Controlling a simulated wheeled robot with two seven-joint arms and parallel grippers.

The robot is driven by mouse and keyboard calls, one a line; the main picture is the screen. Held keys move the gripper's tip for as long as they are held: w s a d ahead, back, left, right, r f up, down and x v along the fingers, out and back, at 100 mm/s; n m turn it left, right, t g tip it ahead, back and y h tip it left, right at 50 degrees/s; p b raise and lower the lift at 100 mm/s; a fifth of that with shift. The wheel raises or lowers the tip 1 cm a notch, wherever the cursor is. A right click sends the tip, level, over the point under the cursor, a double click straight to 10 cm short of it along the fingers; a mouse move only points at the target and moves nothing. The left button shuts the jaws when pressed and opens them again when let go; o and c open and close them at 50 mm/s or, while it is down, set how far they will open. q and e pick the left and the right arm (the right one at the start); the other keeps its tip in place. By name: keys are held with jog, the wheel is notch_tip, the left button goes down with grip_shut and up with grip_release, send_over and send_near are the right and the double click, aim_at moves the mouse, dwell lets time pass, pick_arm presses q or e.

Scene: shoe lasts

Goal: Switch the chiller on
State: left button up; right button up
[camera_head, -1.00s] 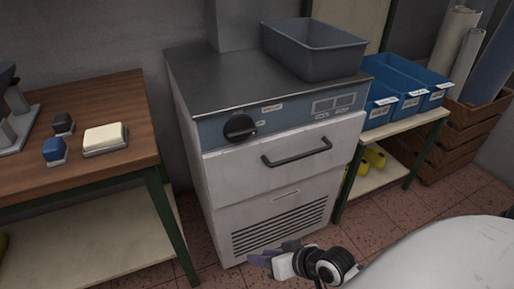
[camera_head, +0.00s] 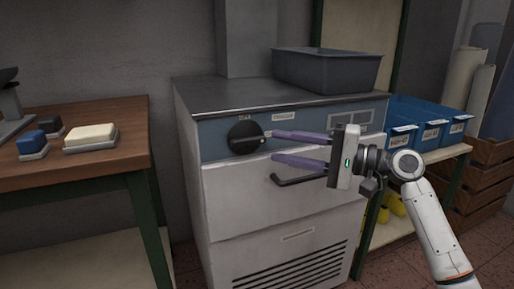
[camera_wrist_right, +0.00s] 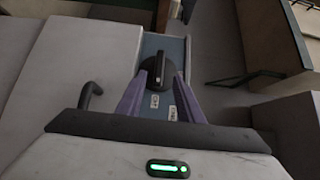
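The chiller (camera_head: 222,188) is a white cabinet with a blue-grey control strip, a dark handle and a vent grille. Its black rotary knob (camera_head: 245,138) is on the left of the strip, with a light pointer mark directed to the right. My right gripper (camera_head: 270,146) is open, its two purple fingers spread and pointing left toward the knob. In the right wrist view the knob (camera_wrist_right: 152,70) shows ahead between the fingertips; whether they touch it I cannot tell. My left gripper is not in view.
A grey bin (camera_head: 328,70) stands on the chiller top. The chiller's handle (camera_head: 300,180) is just below my right fingers. A wooden table (camera_head: 100,165) with small blocks stands at the left. Blue bins (camera_head: 432,112) on a shelf stand at the right.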

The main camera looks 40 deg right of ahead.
aim_at(253, 142)
jog(key=x, duration=0.7)
jog(key=shift+b, duration=0.4)
grip_shut()
